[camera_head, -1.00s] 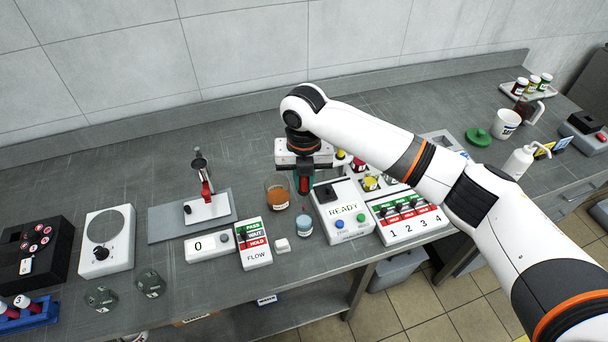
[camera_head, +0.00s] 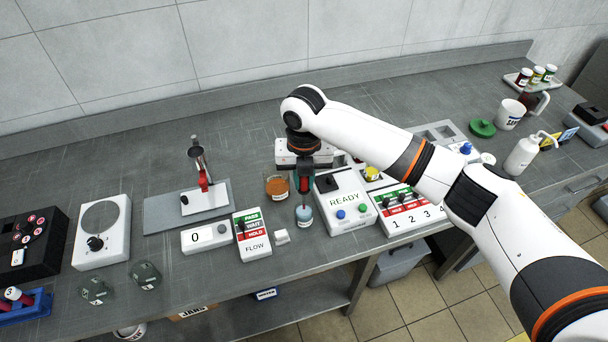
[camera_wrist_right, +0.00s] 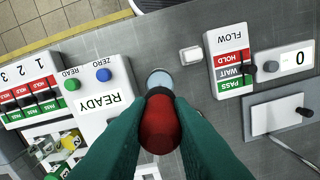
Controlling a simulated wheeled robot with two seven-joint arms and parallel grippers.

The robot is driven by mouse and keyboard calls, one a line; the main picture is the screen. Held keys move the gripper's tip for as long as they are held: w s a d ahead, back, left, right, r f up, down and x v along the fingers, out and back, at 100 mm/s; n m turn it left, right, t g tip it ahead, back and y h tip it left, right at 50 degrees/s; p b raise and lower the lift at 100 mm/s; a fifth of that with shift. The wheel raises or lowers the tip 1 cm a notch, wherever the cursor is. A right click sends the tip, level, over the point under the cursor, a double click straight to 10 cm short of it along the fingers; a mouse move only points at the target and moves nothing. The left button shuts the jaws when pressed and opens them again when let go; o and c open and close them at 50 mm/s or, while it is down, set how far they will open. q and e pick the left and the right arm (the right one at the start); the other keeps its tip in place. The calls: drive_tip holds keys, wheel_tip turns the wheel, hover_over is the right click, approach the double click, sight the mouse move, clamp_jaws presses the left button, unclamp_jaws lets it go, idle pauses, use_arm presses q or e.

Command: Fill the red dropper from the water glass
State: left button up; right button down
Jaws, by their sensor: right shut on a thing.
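My right gripper (camera_head: 304,186) is shut on the red dropper, holding it upright. The dropper's red bulb (camera_wrist_right: 160,124) sits between the two green fingers in the right wrist view. The water glass (camera_head: 304,216), small with pale blue contents, stands on the bench directly below the dropper. Its rim also shows in the right wrist view (camera_wrist_right: 159,77), partly hidden behind the bulb. The dropper's lower end reaches the glass's mouth; I cannot tell whether its tip is in the water. My left gripper is not in view.
A beaker of orange-brown liquid (camera_head: 277,188) stands close left of the dropper. The READY device (camera_head: 344,203) is close on the right. A small white block (camera_head: 282,237) and the FLOW panel (camera_head: 252,235) are at the front left.

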drive_tip(key=b, duration=0.2)
hover_over(304, 209)
drive_tip(key=shift+w+f, duration=0.2)
drive_tip(key=shift+f, duration=2.55)
wheel_tip(304, 209, up, 9)
drive_tip(key=p, duration=0.7)
drive_tip(key=shift+f+p, duration=0.2)
drive_tip(key=shift+p, duration=0.1)
